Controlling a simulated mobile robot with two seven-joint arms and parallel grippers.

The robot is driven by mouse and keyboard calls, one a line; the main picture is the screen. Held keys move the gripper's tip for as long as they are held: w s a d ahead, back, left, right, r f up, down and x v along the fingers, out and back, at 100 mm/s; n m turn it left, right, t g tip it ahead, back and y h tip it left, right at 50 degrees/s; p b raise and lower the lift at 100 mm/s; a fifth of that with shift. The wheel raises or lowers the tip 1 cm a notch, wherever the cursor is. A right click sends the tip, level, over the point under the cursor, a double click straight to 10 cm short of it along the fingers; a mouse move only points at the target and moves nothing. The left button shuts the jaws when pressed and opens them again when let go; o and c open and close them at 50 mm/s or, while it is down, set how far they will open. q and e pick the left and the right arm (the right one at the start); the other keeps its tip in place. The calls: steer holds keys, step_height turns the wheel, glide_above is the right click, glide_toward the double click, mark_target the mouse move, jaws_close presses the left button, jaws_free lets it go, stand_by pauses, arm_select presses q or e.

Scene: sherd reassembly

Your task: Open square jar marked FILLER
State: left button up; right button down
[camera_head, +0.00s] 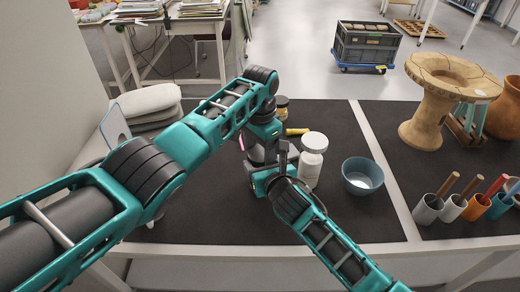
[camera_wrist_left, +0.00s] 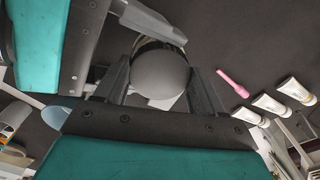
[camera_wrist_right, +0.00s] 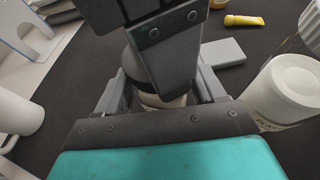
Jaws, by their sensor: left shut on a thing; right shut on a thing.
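The jar between my grippers is mostly hidden behind my arms in the head view, and I cannot read its label. In the left wrist view its round dark grey lid (camera_wrist_left: 162,72) lies between the fingers of my left gripper (camera_wrist_left: 160,88), which is shut on it from above. In the right wrist view a pale part of the jar body (camera_wrist_right: 160,100) shows between the fingers of my right gripper (camera_wrist_right: 162,92), shut on it from the side, with my left gripper's finger in front. The head view shows both grippers close together, left (camera_head: 262,152) above right (camera_head: 266,178).
A white lidded jar (camera_head: 311,165) stands close to the right of my grippers. A blue bowl (camera_head: 358,179) is farther right. A yellow tube (camera_head: 297,131) and a dark-lidded jar (camera_head: 282,107) lie behind. The dark mat (camera_head: 215,215) is clear at front left.

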arm_select(q)
steer(key=shift+s, duration=0.1)
arm_select(e)
steer(key=shift+d+f, duration=0.2)
steer(key=shift+f, duration=0.1)
arm_select(q)
steer(key=o, duration=1.2)
steer(key=shift+c, duration=0.2)
arm_select(e)
steer(key=shift+s, duration=0.1)
arm_select(q)
steer(key=shift+r, duration=2.25)
arm_select(e)
steer(key=shift+c, duration=2.2)
jaws_free()
steer(key=o, duration=0.4)
steer(key=shift+a+r, duration=0.15)
steer(key=shift+r, duration=0.05)
